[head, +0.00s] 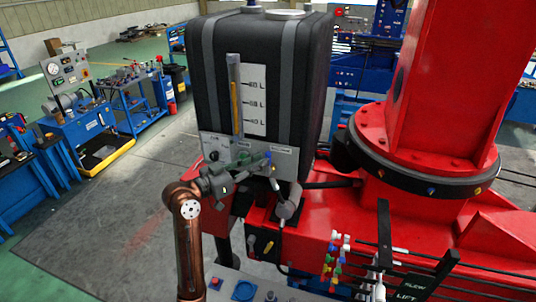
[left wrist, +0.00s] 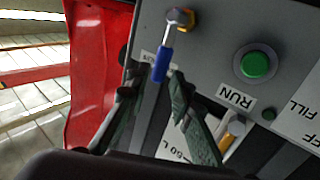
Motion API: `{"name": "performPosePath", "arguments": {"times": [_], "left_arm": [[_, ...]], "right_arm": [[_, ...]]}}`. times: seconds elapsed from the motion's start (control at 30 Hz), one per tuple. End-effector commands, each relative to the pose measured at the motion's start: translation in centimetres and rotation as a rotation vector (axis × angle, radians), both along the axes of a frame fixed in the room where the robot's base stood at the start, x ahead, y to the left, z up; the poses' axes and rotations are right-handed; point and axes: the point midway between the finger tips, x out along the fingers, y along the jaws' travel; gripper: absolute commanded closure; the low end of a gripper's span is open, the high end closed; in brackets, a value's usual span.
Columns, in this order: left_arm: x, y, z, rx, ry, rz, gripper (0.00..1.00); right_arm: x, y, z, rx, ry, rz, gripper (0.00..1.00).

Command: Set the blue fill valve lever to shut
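The blue fill valve lever (left wrist: 161,65) hangs from a brass pivot on a grey panel in the left wrist view. It slants slightly and its free end points toward my gripper. In the head view the lever (head: 268,157) is a small blue spot on the panel below the black tank. My left gripper (left wrist: 155,82) is open, with one finger to each side of the lever's free end; I cannot tell whether either touches it. In the head view the left gripper (head: 250,165) is close in front of the panel. My right gripper is in neither view.
The black tank (head: 265,75) has a level gauge. A red crane column (head: 450,80) stands at right, with several coloured levers (head: 333,260) in front.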

Motion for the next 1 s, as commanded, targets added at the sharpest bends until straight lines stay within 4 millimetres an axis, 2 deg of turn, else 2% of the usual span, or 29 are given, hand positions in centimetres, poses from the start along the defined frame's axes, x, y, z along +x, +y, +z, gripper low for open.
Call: {"name": "performPosePath", "arguments": {"times": [0.1,0.3,0.63,0.93,1.0], "left_arm": [[1.2,-1.6,0.2,-0.001,0.003,-0.002,0.79],[2.5,-3.1,0.1,-0.001,0.003,0.001,0.79],[2.7,-3.4,-0.1,0.001,0.001,0.002,0.79],[2.7,-3.4,-0.1,0.001,0.001,0.002,0.99],[2.7,-3.4,-0.1,0.001,0.001,0.002,1.0]], "right_arm": [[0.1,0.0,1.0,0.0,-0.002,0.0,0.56],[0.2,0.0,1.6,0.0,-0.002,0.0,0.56],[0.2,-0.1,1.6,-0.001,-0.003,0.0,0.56],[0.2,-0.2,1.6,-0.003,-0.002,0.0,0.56],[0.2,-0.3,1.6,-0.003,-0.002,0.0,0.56]]}}
